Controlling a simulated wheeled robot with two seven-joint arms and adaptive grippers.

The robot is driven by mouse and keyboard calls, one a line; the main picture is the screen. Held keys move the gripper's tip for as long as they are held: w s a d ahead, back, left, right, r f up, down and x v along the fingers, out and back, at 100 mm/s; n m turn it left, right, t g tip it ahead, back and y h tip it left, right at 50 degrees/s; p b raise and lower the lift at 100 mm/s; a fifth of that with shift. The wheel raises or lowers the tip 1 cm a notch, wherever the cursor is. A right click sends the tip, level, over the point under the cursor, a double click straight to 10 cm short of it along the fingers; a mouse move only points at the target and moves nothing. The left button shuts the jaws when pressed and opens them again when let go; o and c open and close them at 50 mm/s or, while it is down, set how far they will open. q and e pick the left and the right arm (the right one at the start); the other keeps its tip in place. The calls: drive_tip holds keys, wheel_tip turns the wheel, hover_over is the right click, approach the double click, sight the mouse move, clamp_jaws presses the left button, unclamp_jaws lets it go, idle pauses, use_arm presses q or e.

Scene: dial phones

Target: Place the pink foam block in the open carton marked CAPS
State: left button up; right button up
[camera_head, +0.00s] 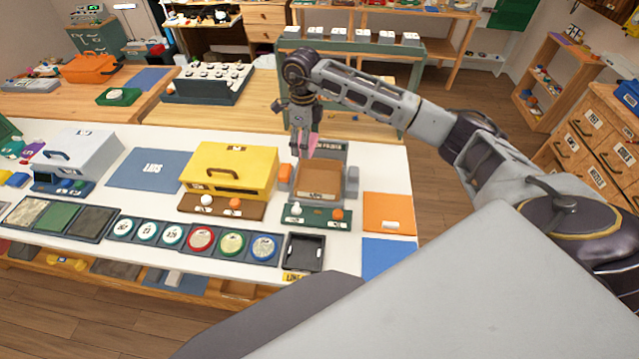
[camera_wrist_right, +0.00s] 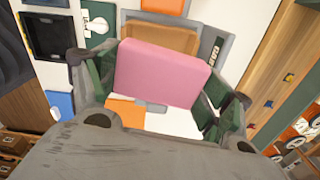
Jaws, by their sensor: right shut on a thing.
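The pink foam block (camera_wrist_right: 165,72) is held between the fingers of my right gripper (camera_wrist_right: 160,85). In the head view only a thin pink strip of the block (camera_head: 314,145) shows beside my right gripper (camera_head: 303,150), which points downward. The open carton (camera_head: 319,179) is brown inside, with a grey panel standing behind it. The block is above the carton's back part; the gap between them is hard to judge. In the wrist view the block covers part of the carton (camera_wrist_right: 160,38), and dark lettering shows on its grey panel. My left gripper is not in view.
A yellow case (camera_head: 228,168) stands left of the carton. A green panel with two knobs (camera_head: 315,215) lies in front of it. An orange pad (camera_head: 388,211) lies to the right. A row of round dials (camera_head: 200,240) runs along the front of the white table.

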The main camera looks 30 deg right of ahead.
drive_tip(key=shift+s+d+n, duration=0.15)
drive_tip(key=shift+n, duration=0.65)
drive_tip(key=shift+f, duration=0.1)
wheel_tip(320, 180, down, 6)
drive_tip(key=p, duration=0.1)
idle(0.5)
drive_tip(key=shift+f+p, duration=0.45)
drive_tip(key=shift+f, duration=1.45)
drive_tip(key=shift+f+b, duration=0.55)
drive_tip(key=shift+f, duration=0.05)
